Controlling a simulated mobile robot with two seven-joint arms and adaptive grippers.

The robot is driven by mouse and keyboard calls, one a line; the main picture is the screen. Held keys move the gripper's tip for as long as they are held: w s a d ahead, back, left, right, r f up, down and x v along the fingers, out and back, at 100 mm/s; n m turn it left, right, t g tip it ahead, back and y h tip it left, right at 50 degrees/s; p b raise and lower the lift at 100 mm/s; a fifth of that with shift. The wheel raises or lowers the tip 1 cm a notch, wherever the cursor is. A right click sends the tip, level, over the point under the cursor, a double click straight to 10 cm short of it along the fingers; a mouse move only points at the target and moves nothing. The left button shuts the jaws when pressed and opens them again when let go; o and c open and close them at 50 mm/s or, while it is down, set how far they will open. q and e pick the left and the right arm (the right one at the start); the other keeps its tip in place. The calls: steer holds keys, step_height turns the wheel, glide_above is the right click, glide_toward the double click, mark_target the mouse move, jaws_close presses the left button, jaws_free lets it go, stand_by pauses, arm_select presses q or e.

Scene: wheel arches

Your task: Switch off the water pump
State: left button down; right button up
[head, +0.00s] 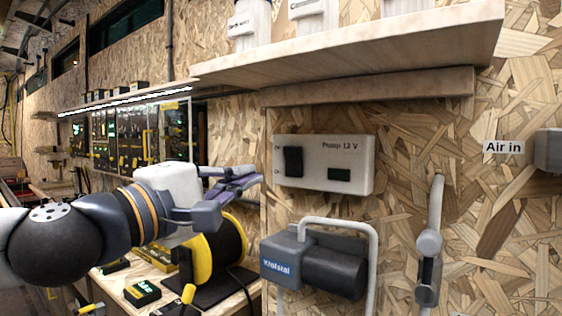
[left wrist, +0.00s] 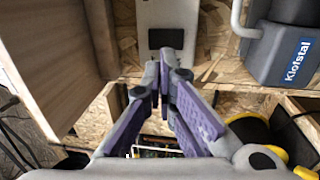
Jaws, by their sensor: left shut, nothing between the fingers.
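A pale box labelled "Pump 12 V" (head: 363,170) is fixed to the chipboard wall under the shelf. It carries a black rocker switch (head: 293,161) at its left end and a small dark rectangle (head: 339,174) to the right. I cannot tell which way the rocker is tipped. My left gripper (head: 256,178) is shut and empty, just left of the box. In the left wrist view the shut fingertips (left wrist: 170,65) point at the box (left wrist: 168,13), with the rocker (left wrist: 165,38) just beyond them and apart from them. My right gripper is not in view.
A blue-grey pump (head: 283,259) with a pale pipe (head: 372,262) is mounted below the box. A wooden shelf (head: 350,55) juts out above. A yellow and black reel (head: 203,262) is below my left gripper. A pale valve pipe (head: 429,242) is at right.

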mark_target(291, 156)
arm_select(q)
steer(key=x, duration=1)
steer(key=shift+p, duration=0.3)
steer(key=shift+w+d+r, duration=0.15)
steer(key=shift+w+r, duration=0.15)
steer(key=shift+f, duration=0.1)
